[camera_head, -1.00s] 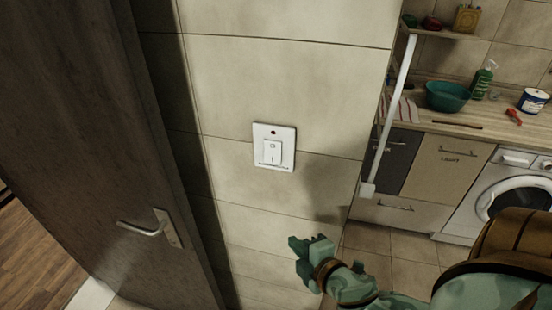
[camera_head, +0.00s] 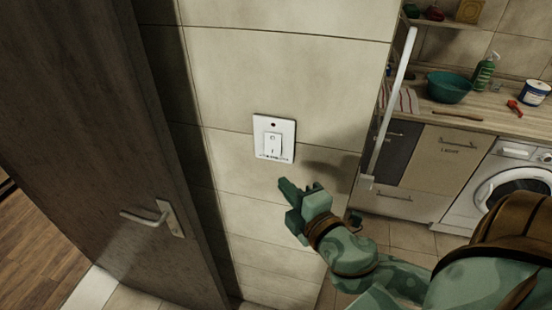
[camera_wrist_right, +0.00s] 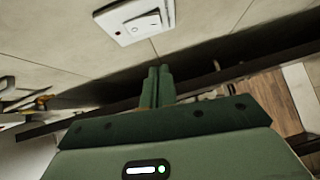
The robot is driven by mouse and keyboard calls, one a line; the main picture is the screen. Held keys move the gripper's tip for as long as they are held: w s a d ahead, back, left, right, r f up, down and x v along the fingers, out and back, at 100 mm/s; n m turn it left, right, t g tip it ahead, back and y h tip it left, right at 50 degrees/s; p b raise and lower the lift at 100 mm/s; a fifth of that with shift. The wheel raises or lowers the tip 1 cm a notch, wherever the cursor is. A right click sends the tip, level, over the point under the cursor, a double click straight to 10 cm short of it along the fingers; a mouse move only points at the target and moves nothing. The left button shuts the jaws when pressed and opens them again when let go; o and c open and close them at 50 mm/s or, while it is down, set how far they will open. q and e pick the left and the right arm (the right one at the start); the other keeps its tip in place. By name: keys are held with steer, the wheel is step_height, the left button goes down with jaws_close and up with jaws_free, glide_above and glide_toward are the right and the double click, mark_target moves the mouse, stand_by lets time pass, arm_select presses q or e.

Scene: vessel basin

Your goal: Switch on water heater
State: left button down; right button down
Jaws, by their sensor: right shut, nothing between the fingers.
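The water heater switch (camera_head: 274,138) is a white plate with a rocker on the beige tiled wall, in the middle of the head view. It also shows at the top of the right wrist view (camera_wrist_right: 135,18). The rocker's on or off state is too small to tell. My right gripper (camera_head: 283,184) is green, shut and empty, just below the plate and apart from it. Its closed fingers also show in the right wrist view (camera_wrist_right: 158,72). My left gripper is not in view.
A dark door (camera_head: 95,120) with a lever handle (camera_head: 150,216) is at the left. At the right are a wooden counter (camera_head: 470,116) with a teal basin (camera_head: 450,87) and a green bottle (camera_head: 484,70), and a washing machine (camera_head: 510,185). The wall around the switch is clear.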

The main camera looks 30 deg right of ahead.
steer(key=p, duration=0.1)
glide_toward(269, 152)
steer(key=w+a, duration=0.3)
steer(key=w, duration=0.1)
steer(key=w+d, duration=0.2)
steer(key=d, duration=0.1)
steer(key=shift+f+p, duration=0.2)
steer(key=shift+p, duration=0.1)
steer(key=shift+w+d+f+b, duration=0.2)
steer(key=shift+f+b, duration=0.15)
steer(key=shift+b, duration=0.45)
steer(key=shift+r, duration=0.3)
steer(key=shift+f, duration=0.1)
